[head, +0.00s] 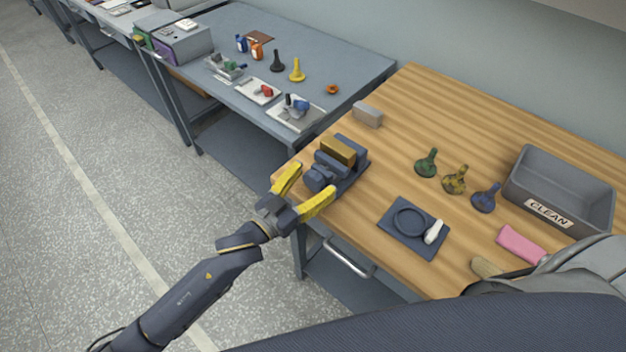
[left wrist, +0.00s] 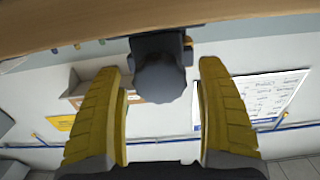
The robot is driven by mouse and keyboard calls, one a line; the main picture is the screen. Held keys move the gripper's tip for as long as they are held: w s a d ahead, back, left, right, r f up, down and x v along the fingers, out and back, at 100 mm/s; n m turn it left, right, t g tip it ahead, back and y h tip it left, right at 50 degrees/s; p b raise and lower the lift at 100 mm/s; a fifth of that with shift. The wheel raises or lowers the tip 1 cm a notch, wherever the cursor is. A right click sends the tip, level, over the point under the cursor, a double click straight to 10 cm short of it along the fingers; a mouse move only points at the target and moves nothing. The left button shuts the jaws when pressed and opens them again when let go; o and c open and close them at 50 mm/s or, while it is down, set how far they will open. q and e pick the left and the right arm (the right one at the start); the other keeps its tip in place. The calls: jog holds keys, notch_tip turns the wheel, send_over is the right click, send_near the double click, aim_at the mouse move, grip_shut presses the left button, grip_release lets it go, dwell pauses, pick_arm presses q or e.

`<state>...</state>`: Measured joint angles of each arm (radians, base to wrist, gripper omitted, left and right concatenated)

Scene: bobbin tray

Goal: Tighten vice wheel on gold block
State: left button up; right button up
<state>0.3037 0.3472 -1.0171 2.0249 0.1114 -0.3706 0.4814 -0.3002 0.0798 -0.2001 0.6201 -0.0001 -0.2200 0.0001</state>
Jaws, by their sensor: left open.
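The vice (head: 350,177) is dark blue-grey and stands at the left corner of the wooden table. The gold block (head: 338,151) sits in its jaws. The vice wheel (head: 318,179) is on the vice's near left side, facing my left gripper. My left gripper (head: 304,188) is open, with its yellow fingers on either side of the wheel. In the left wrist view the wheel (left wrist: 160,82) shows between the spread fingers (left wrist: 162,105), with a gap on each side. The gold block cannot be made out clearly there. My right gripper is not in view.
A grey block (head: 367,114) lies behind the vice. A dark tray with a ring (head: 391,238), several bobbin-like pieces (head: 427,162), a pink cloth (head: 521,244) and a grey bin marked CLEAN (head: 565,172) lie to the right. A drawer handle (head: 348,260) juts from the table front.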

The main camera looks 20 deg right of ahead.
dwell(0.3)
pick_arm(q)
jog(key=c, duration=1.3)
jog(key=shift+o, duration=0.2)
jog(key=shift+m, duration=0.4)
jog(key=m, duration=0.4)
jog(key=shift+d, duration=0.1)
jog(key=m, duration=0.4)
jog(key=shift+m, duration=0.3)
jog(key=shift+c, duration=0.2)
jog(key=m, duration=0.5)
jog(key=shift+m, duration=2.2)
